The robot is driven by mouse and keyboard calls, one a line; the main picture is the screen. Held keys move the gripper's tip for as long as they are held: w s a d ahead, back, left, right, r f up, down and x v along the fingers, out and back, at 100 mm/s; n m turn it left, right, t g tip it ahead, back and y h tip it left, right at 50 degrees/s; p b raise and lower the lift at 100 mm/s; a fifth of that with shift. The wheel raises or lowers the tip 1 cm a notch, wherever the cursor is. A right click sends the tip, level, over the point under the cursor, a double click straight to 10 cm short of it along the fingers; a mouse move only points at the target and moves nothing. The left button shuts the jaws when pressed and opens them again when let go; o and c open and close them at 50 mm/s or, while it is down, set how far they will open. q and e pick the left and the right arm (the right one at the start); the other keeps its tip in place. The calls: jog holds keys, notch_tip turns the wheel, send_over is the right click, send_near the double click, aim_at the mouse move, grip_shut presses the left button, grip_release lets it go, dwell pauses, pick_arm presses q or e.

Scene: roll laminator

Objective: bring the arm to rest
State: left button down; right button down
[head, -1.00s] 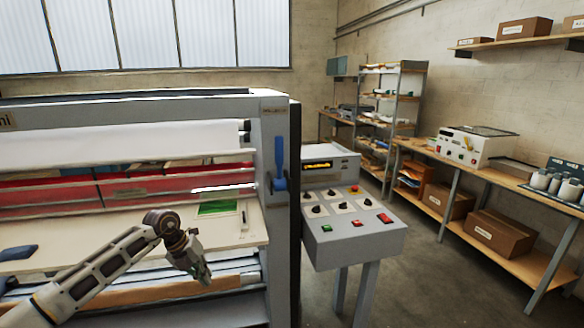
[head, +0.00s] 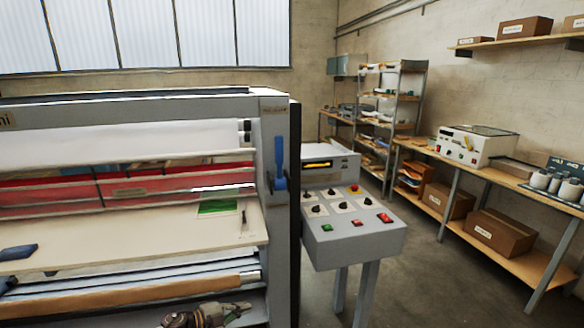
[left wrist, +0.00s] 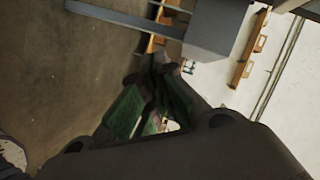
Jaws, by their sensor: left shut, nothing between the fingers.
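My left gripper (head: 232,311) is low at the bottom edge of the head view, below the front roller of the laminator (head: 278,105). It is apart from the machine and the control panel, as far as I can see. In the left wrist view its dark fingers with green pads (left wrist: 160,98) are closed together with nothing between them. Most of my left arm is out of the head view. My right gripper is not in view.
The control panel (head: 355,236) on legs stands right of the laminator, beside its blue lever (head: 279,165). A workbench (head: 470,190) runs along the right wall; the floor between is clear.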

pick_arm(q)
jog(key=s+a+f+n+y, duration=0.3)
jog(key=s+f+n, duration=0.3)
jog(key=f, duration=0.5)
jog(key=s+a+f+n+t+y, duration=0.1)
jog(key=s+a+f+n+y, duration=0.25)
jog(key=s+f, duration=0.5)
jog(key=s+a+f+n+y, duration=0.3)
jog(key=s+a+f+n, duration=0.15)
jog(key=f, duration=0.75)
jog(key=s+f+n+g+y, duration=0.1)
jog(key=s+f, duration=0.4)
jog(key=s, duration=0.8)
jog(key=s+d+f+n+g, duration=0.1)
jog(key=s+f+n+g, duration=0.2)
jog(key=s, duration=1.1)
jog(key=s+d+f+n+g+y, duration=0.1)
jog(key=s+f+g, duration=0.3)
jog(key=s, duration=0.9)
notch_tip(320, 180, down, 3)
jog(key=shift+s+f+n+y, duration=0.2)
jog(key=shift+n+y, duration=0.15)
jog(key=shift+n, duration=0.45)
jog(key=shift+w, duration=0.1)
